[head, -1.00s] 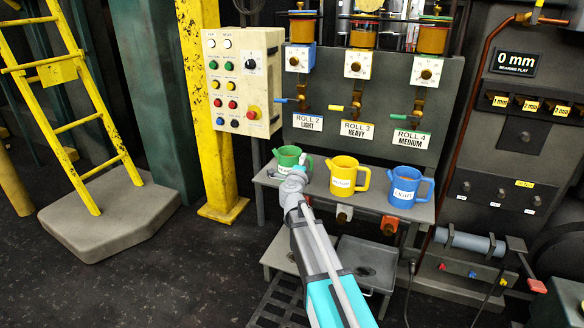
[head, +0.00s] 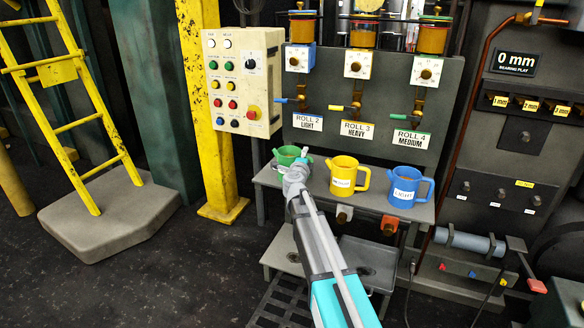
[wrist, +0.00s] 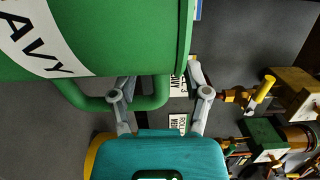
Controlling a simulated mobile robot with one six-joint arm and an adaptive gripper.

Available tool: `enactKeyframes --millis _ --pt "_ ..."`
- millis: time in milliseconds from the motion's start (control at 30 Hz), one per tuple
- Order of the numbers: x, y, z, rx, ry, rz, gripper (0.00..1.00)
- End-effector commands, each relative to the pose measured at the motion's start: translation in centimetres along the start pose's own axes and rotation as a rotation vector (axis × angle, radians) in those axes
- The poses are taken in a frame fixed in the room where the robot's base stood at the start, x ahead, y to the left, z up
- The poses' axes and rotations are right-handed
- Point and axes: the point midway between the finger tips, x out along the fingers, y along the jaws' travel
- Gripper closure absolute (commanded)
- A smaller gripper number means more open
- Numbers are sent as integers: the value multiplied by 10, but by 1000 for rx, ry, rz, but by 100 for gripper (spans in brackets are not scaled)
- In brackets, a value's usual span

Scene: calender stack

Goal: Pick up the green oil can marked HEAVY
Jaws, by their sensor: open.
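The green oil can (head: 286,153) stands on the shelf at the left end of a row of cans. In the wrist view the green can (wrist: 120,35) fills the upper left, with a white label reading "AVY" and its handle loop (wrist: 150,101) toward me. My gripper (head: 297,168) is in front of the can and hides much of it in the head view. In the wrist view my gripper (wrist: 160,84) is open, with one finger at the handle loop and the other right of it. I cannot tell whether a finger touches the handle.
A yellow can (head: 343,176) and a blue can (head: 404,187) marked LIGHT stand to the right on the shelf (head: 372,206). Valves (head: 356,107) and roll signs are on the panel behind. A button box (head: 240,80) and a yellow post (head: 207,150) are at the left.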

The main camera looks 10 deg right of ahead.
Motion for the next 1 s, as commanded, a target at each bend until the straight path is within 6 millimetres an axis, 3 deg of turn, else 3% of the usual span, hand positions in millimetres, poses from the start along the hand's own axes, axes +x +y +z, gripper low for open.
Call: enactKeyframes --millis 333,667,1000 --pt "0 0 0 0 0 0 40" --pt "0 0 0 0 0 0 100" --pt "0 0 0 0 0 0 100"
